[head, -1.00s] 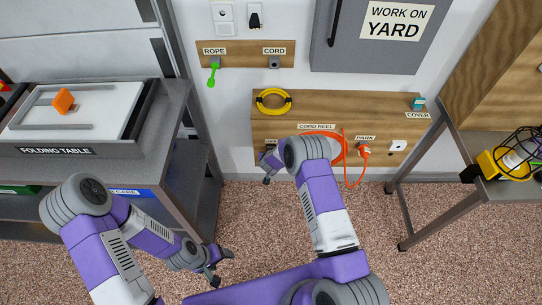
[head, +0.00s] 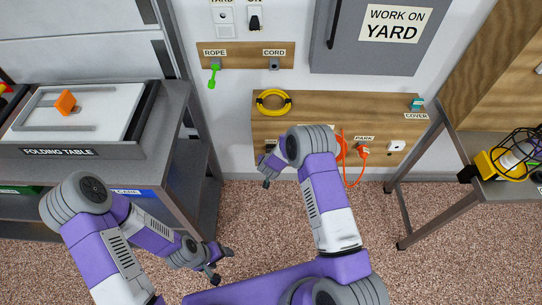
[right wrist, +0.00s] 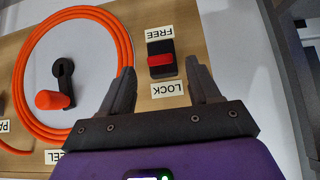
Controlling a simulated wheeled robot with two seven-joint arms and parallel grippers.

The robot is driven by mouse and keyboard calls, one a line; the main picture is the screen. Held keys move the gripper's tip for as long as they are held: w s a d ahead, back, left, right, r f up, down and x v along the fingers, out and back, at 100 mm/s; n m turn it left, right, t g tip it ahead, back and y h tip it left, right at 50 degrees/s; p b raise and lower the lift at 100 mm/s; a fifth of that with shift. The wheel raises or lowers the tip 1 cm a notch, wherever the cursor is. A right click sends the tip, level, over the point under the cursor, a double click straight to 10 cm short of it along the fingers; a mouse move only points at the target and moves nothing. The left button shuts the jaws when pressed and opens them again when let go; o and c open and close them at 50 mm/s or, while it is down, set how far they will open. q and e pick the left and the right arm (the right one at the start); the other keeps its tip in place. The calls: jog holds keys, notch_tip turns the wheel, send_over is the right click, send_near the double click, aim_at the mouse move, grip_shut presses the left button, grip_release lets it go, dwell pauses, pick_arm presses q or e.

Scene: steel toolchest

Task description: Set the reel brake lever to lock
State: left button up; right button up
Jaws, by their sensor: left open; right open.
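The reel brake lever (right wrist: 161,60) is a red bar across a black base, between the FREE label (right wrist: 164,32) and the LOCK label (right wrist: 169,89), in the upside-down right wrist view. The bar lies near the middle of the base; I cannot tell which setting it is in. My right gripper (right wrist: 158,68) is open, one finger on each side of the LOCK label, its tips near the lever. I cannot tell if they touch it. In the head view my right arm hides the lever. My left gripper (head: 222,267) is open and empty above the floor.
The cord reel's orange coil (right wrist: 72,10) and its crank with an orange knob (right wrist: 56,99) are beside the lever. The folding table (head: 60,140) is at the left, a bench (head: 510,190) at the right.

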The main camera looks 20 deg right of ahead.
jog(key=shift+v, duration=1.1)
jog(key=s+a+g+y, duration=0.3)
jog(key=s, duration=1.3)
jog(key=s+a+f+g+y, duration=0.1)
jog(key=s+a+g+y, duration=0.2)
jog(key=s, duration=1.3)
jog(key=shift+s+a+n+g, duration=0.2)
jog(key=shift+a+n+g, duration=0.1)
jog(key=shift+a+g, duration=0.3)
jog(key=shift+f, duration=0.1)
